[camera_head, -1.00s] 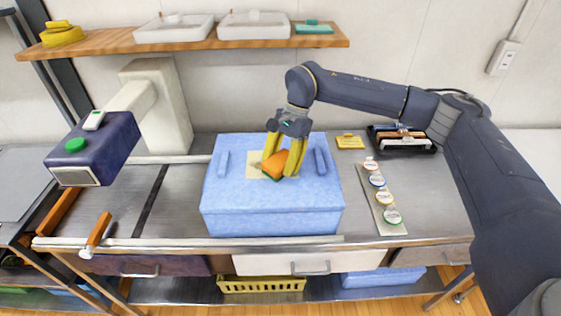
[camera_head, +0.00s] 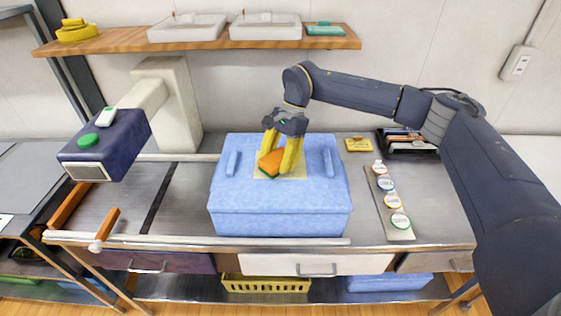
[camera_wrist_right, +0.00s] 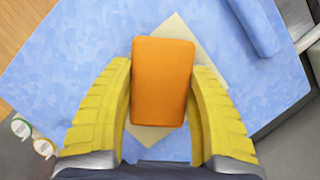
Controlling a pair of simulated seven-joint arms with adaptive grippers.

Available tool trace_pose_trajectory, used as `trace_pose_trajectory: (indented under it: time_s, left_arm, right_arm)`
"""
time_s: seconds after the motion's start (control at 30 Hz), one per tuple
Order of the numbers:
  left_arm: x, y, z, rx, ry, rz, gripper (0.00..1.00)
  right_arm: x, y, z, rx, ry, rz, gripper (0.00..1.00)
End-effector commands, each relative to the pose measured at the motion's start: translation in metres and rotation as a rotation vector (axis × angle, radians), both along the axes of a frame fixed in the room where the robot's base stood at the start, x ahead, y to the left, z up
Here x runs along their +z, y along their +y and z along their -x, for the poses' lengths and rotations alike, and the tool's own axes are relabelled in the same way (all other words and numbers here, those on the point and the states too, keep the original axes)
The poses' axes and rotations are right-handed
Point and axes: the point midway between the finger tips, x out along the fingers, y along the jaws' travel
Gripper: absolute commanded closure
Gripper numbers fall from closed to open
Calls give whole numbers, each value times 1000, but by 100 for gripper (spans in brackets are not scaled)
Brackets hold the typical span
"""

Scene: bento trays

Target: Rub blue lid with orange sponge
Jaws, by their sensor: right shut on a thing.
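The blue lid (camera_head: 313,187) tops a large blue box on the counter, with a raised blue handle bar near each side. A pale yellow square patch (camera_head: 296,166) lies on the middle of the lid. My right gripper (camera_head: 280,162) is shut on the orange sponge (camera_head: 272,159), which has a green underside. The sponge sits over the patch, at or just above the lid; whether it touches cannot be told. In the right wrist view the sponge (camera_wrist_right: 162,80) stands between the yellow fingers, over part of the patch (camera_wrist_right: 178,28). My left gripper does not show.
A purple scanner-like head (camera_head: 105,145) on a beige post stands left of the box. A strip of round labelled pieces (camera_head: 398,226), a yellow sponge-like block (camera_head: 358,145) and a black tray (camera_head: 408,150) lie to the right. A shelf (camera_head: 200,38) hangs behind.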

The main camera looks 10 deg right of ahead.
Motion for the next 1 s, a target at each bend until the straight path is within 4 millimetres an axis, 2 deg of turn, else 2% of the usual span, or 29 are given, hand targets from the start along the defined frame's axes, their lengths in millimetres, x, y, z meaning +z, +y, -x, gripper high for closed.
trace_pose_trajectory:
  time_s: [1.0]
  left_arm:
    - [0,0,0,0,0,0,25]
  right_arm:
    - [-2,48,-39,1,-1,1,66]
